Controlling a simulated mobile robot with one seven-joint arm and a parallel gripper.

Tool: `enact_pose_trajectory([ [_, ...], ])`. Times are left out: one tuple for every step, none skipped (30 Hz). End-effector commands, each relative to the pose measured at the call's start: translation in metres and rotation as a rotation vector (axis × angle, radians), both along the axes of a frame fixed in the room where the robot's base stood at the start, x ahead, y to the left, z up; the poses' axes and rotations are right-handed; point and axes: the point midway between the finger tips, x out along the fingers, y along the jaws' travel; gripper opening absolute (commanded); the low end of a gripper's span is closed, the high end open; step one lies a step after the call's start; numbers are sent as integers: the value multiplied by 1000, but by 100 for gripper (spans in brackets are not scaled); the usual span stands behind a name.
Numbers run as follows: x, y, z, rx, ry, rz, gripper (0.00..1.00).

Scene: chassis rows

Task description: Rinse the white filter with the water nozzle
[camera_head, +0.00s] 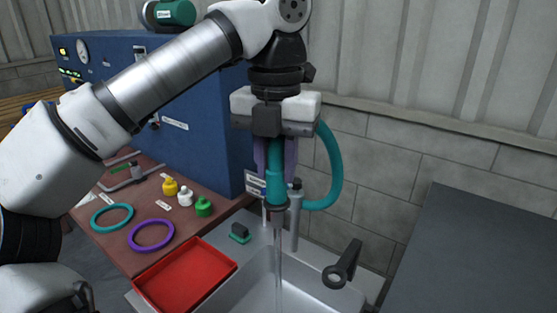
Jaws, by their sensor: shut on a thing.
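My gripper (276,172) points down above the sink, with its fingers shut around the teal water nozzle (277,188). A teal hose (335,165) loops from the nozzle's right side up beside the gripper. A thin, clear stream (279,245) falls from the nozzle tip into the metal sink (312,300). I do not make out the white filter in this view. The sink's lower part is cut off by the bottom edge of the picture.
A red tray (186,277) lies left of the sink. A brown bench holds a teal ring (112,227), a purple ring (151,249) and small yellow, white and green bottles (203,207). A black ring-ended lever (343,264) stands at the sink's right. A dark surface (475,255) is bare.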

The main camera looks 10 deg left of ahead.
Motion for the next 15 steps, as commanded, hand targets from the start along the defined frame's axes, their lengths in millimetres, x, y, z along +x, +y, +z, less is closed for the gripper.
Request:
enact_pose_trajectory([
  [-1,2,1,0,0,1,0],
  [-1,4,1,0,0,2,0],
  [-3,7,1,-1,0,3,0],
  [-4,9,1,-1,0,4,0],
  [-5,12,2,-1,0,4,0],
  [-6,14,2,-1,0,3,0],
  [-7,17,2,-1,0,3,0],
  [-8,19,2,-1,0,3,0],
  [-9,22,2,0,0,3,0],
  [-10,24,2,-1,0,3,0],
  [-11,26,1,-1,0,3,0],
  [-13,29,1,-1,0,3,0],
  [-14,31,1,-1,0,3,0],
  [-14,34,1,-1,0,3,0],
  [-16,37,2,-1,0,3,0],
])
